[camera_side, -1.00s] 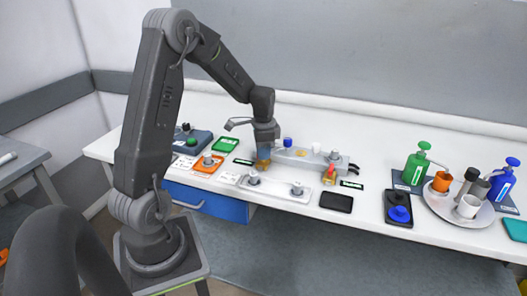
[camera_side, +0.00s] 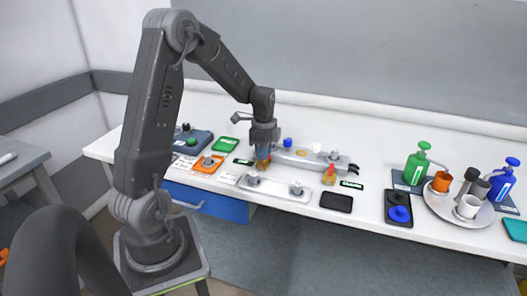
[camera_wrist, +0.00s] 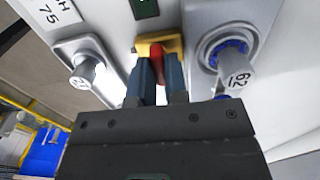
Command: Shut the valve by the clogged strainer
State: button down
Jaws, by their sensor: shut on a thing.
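A valve with a yellow body (camera_wrist: 172,43) and a red handle (camera_wrist: 157,60) sits between my blue-grey fingers in the wrist view. My gripper (camera_wrist: 156,82) is shut on this red handle. In the side view my gripper (camera_side: 263,163) points down at the left valve, which it mostly hides. A second yellow valve with a red handle (camera_side: 329,174) stands free to the right. In the wrist view a grey strainer-like cylinder marked 62 (camera_wrist: 237,78) with a blue ring is right of the held valve. Another grey cylinder (camera_wrist: 82,76) stands left; its number is hard to read.
A pale plate with two grey knobs (camera_side: 275,188) lies in front of my gripper. A grey bar (camera_side: 312,158) with a blue cap lies behind. A black tray (camera_side: 336,202), soap bottles (camera_side: 416,165) and a round tray (camera_side: 440,206) are to the right.

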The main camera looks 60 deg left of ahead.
jog(key=c, duration=1.1)
grip_release()
jog(key=shift+c, duration=0.2)
jog(key=shift+r, duration=0.1)
notch_tip(320, 180, up, 14)
jog(key=shift+d, duration=0.1)
